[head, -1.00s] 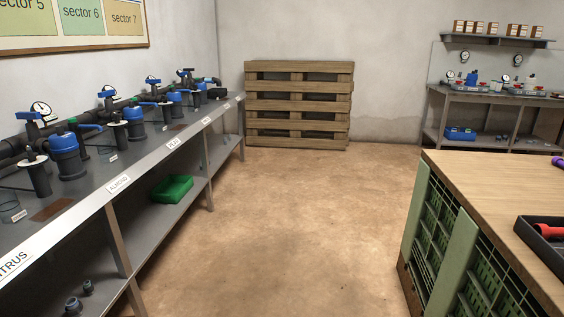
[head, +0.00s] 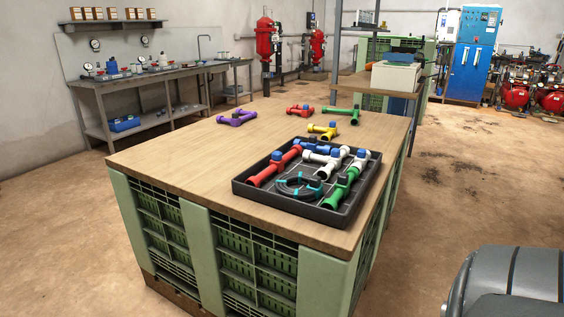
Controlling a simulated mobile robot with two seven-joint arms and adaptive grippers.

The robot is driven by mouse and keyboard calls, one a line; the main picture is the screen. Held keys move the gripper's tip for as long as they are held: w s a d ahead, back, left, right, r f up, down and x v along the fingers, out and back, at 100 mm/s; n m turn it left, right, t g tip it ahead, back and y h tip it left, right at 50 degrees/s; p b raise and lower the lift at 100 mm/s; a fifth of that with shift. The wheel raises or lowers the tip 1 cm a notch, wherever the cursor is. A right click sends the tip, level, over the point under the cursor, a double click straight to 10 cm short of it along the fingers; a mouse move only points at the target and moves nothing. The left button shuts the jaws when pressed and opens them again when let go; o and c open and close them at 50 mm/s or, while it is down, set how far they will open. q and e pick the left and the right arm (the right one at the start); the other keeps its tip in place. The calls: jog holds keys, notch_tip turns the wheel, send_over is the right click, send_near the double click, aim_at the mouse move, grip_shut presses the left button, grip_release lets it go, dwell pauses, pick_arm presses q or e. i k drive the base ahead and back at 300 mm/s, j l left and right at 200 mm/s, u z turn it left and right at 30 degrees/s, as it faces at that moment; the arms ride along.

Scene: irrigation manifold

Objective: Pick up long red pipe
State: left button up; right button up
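A long red pipe (head: 273,167) with a blue fitting lies in the left part of a black tray (head: 305,209). The tray stands on the wooden-topped table (head: 190,165), near its right front corner. A shorter red pipe piece (head: 300,110) lies on the tabletop behind the tray. Neither of my grippers shows in the head view; only a grey rounded part of my own body is at the lower right.
The tray also holds white and green pipes (head: 341,188) and a black coil (head: 299,186). Purple (head: 236,117), yellow (head: 323,131) and green (head: 342,111) pipes lie loose behind it. Open floor surrounds the table. A workbench (head: 150,90) stands at the back left.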

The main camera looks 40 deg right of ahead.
aim_at(277, 162)
jog(key=i+j+z, duration=0.2)
jog(key=z, duration=0.15)
jog(key=i+j+z, duration=0.15)
jog(key=j+z, duration=0.15)
jog(key=i+j+z, duration=0.1)
jog(key=j+z, duration=0.25)
